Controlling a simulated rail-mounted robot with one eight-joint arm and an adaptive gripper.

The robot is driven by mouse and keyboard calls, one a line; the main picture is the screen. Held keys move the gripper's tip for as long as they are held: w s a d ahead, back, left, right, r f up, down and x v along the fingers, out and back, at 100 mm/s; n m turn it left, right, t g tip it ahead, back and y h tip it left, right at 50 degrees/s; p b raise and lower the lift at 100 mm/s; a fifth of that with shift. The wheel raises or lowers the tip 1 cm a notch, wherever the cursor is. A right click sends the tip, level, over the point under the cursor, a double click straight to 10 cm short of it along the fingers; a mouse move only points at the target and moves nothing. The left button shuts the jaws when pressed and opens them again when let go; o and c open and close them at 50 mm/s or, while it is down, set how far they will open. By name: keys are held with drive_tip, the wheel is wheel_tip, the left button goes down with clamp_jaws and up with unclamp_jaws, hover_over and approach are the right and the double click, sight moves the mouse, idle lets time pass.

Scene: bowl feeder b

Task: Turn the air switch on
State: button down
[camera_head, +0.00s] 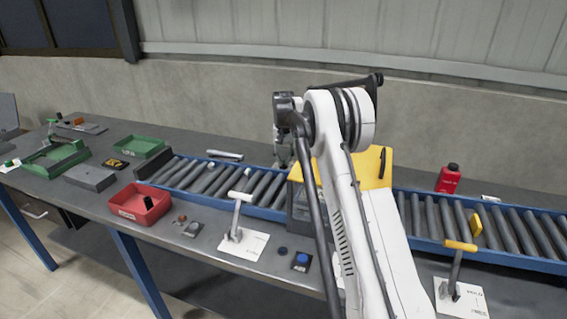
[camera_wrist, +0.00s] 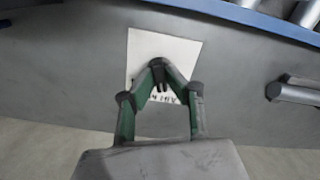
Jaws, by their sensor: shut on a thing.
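In the wrist view, my gripper (camera_wrist: 158,72) reaches down over a white label card (camera_wrist: 140,50) on the grey bench. Its two green fingers are drawn together at the tips. They are shut on a small dark part (camera_wrist: 163,85) on the card, which looks like the air switch. The fingers cover most of it, so its position, on or off, cannot be told. Some printed letters show between the fingers. In the head view my own arm hides the gripper and the part it holds; a small edge of a white card shows beside the arm.
A blue-framed roller conveyor (camera_head: 260,190) runs along the bench. A white-handled lever (camera_head: 238,210) and a yellow-handled lever (camera_head: 458,258) stand on white cards. A blue button (camera_head: 302,259), a red bin (camera_head: 140,203) and a red bottle (camera_head: 448,179) are nearby. A grey cylinder (camera_wrist: 293,92) lies right of my gripper.

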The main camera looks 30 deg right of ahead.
sight(283, 161)
drive_tip(key=m+b, duration=0.1)
drive_tip(key=m, duration=0.5)
drive_tip(key=shift+m+b, duration=0.3)
drive_tip(key=m, duration=0.6)
drive_tip(key=shift+b, duration=0.4)
drive_tip(key=shift+m, duration=0.3)
drive_tip(key=c, duration=1.8)
unclamp_jaws()
drive_tip(key=shift+o, duration=0.2)
wheel_tip(283, 161, up, 12)
